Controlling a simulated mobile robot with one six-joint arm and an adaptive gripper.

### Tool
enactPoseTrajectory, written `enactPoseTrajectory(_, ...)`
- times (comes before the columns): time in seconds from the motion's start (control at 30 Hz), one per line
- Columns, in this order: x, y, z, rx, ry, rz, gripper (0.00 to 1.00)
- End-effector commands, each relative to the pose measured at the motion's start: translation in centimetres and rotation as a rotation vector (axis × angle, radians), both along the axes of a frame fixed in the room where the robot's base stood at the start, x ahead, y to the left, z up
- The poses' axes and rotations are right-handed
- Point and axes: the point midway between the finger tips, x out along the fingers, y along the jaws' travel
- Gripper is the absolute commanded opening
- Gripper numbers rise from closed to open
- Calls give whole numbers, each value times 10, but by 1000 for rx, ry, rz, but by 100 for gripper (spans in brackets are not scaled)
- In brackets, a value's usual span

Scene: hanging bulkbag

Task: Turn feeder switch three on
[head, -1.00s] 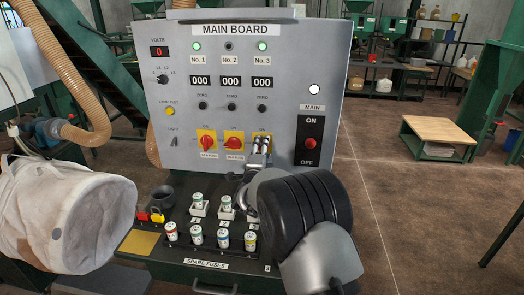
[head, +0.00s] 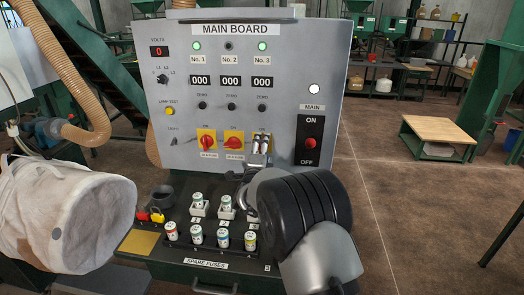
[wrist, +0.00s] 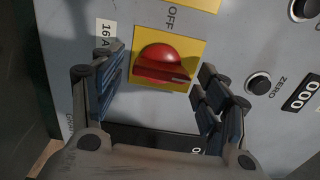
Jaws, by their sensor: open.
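Feeder switch three is a red rotary knob (wrist: 161,64) on a yellow plate (wrist: 186,46) in the wrist view. My open gripper (wrist: 158,76) has one finger on each side of the knob, with gaps showing. The knob's white mark is at its right end there, towards the ZERO dial, and the OFF label is above the knob. In the head view my gripper (head: 261,145) is in front of the third switch and hides most of it. The No. 3 lamp (head: 262,45) is lit green.
Switch one (head: 207,142) and switch two (head: 233,142) sit just left of my gripper on the main board (head: 295,75). The No. 1 lamp (head: 196,45) is green and No. 2 (head: 229,45) dark. Fuses (head: 197,235) stand on the ledge below.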

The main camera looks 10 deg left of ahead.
Motion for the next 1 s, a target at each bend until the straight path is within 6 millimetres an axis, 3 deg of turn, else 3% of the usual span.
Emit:
enactPoseTrajectory(0.37, -9, 1, 0, -1, 1, 1, 68)
enactPoseTrajectory(0.8, -93, 4, 0, -2, 1, 3, 68)
enactPoseTrajectory(1.0, -116, 4, 0, 0, 1, 0, 68)
